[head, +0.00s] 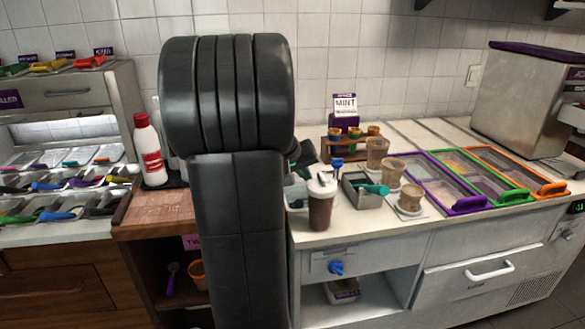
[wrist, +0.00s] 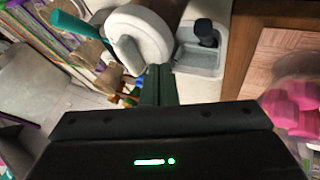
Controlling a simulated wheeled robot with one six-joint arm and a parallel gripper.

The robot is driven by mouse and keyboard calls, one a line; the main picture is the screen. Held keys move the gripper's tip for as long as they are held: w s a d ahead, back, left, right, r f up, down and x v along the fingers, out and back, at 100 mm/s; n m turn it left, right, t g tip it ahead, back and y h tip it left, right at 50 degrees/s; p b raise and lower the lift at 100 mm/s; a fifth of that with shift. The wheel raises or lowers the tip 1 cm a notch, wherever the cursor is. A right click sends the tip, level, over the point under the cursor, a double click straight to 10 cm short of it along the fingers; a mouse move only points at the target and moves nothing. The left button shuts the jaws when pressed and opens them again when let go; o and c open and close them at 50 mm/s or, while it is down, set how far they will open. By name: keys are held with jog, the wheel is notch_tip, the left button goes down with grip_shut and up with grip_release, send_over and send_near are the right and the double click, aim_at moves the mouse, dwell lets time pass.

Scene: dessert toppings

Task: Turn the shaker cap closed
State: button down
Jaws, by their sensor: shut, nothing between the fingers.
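The shaker (head: 320,212) stands upright on the white counter, with a brown body and a white cap (head: 322,184). In the wrist view the round white cap (wrist: 147,30) is at the upper middle, with a pale tab (wrist: 129,56) at its edge. My gripper (wrist: 158,72) is shut and empty, its dark fingers together just beside the cap's lower edge in the picture. I cannot tell whether they touch it. In the head view my arm hides most of the gripper.
A small grey tray (wrist: 200,62) is close on the cap's other side. A wooden board (head: 158,207) and red-white bottle (head: 149,155) are left.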

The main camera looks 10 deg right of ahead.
aim_at(317, 177)
jog(key=shift+d, duration=0.8)
jog(key=shift+w+m+g+h+b, duration=0.25)
jog(key=shift+m+b, duration=0.1)
jog(key=shift+m, duration=0.15)
jog(key=shift+w+m+g+h+b, duration=0.15)
jog(key=shift+m+g+b, duration=0.15)
jog(key=shift+m, duration=0.2)
jog(key=shift+w+d+f+m+g, duration=0.1)
jog(key=shift+m+g, duration=0.15)
jog(key=shift+m, duration=0.25)
jog(key=m, duration=0.1)
jog(key=m+g, duration=0.1)
jog(key=w+m+g+h, duration=0.1)
jog(key=shift+d, duration=0.25)
jog(key=m, duration=0.1)
jog(key=m+g+p, duration=0.1)
jog(key=m+g, duration=0.1)
jog(key=m, duration=0.1)
jog(key=shift+w+d+r, duration=0.25)
jog(key=shift+d, duration=0.15)
jog(key=m+g+p, duration=0.1)
jog(key=d+m+g+p, duration=0.1)
jog(key=m, duration=0.1)
jog(key=shift+w+m+g+y, duration=0.15)
jog(key=shift+m+g+y, duration=0.15)
jog(key=shift+y, duration=0.1)
jog(key=shift+d+f+p, duration=0.1)
jog(key=shift+d+p, duration=0.1)
jog(key=shift+p, duration=0.1)
jog(key=shift+d, duration=0.2)
